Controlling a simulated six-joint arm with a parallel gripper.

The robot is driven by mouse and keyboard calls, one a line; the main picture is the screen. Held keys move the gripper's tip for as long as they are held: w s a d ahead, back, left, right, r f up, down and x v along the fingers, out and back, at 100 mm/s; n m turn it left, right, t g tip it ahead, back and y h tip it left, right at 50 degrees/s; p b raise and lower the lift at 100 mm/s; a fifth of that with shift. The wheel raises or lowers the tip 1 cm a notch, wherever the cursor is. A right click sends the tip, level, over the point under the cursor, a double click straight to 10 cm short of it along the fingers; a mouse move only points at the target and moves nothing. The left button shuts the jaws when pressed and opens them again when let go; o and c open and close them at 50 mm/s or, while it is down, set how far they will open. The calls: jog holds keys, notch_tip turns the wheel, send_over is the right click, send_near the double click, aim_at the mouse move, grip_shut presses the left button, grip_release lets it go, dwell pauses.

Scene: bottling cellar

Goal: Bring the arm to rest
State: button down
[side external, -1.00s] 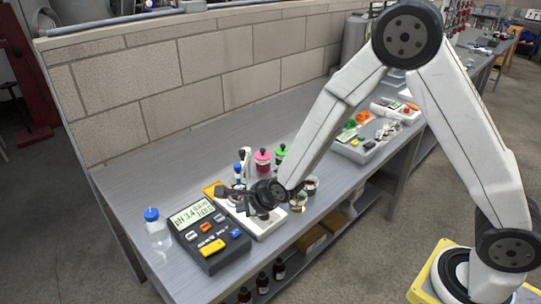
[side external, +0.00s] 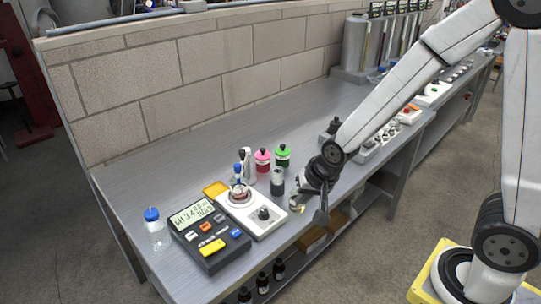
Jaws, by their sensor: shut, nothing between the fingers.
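My white arm reaches in from the right. My gripper (side external: 320,213) is shut and empty, near the bench's front edge, to the right of the white stirrer (side external: 268,222). A small vessel with reddish contents (side external: 240,194) stands on the stirrer's plate, with a blue-topped probe or bottle close behind it. The pH meter (side external: 211,237) with a lit display stands left of the stirrer. A small glass vessel (side external: 297,205) shows partly behind my gripper.
A blue-capped clear bottle (side external: 157,230) stands at the bench's left end. Pink (side external: 262,161) and green (side external: 282,156) bottles and a dark vial (side external: 277,182) stand behind my gripper. A block wall (side external: 200,85) backs the bench. The rear bench surface (side external: 180,170) is clear.

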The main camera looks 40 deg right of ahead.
jog(key=s+d+r+n+g, duration=0.1)
jog(key=s+d+n+g, duration=0.1)
jog(key=s+n, duration=0.5)
jog(key=shift+s+d+r+n, duration=0.25)
jog(key=shift+d+n, duration=0.05)
jog(key=shift+d, duration=0.35)
dwell(0.9)
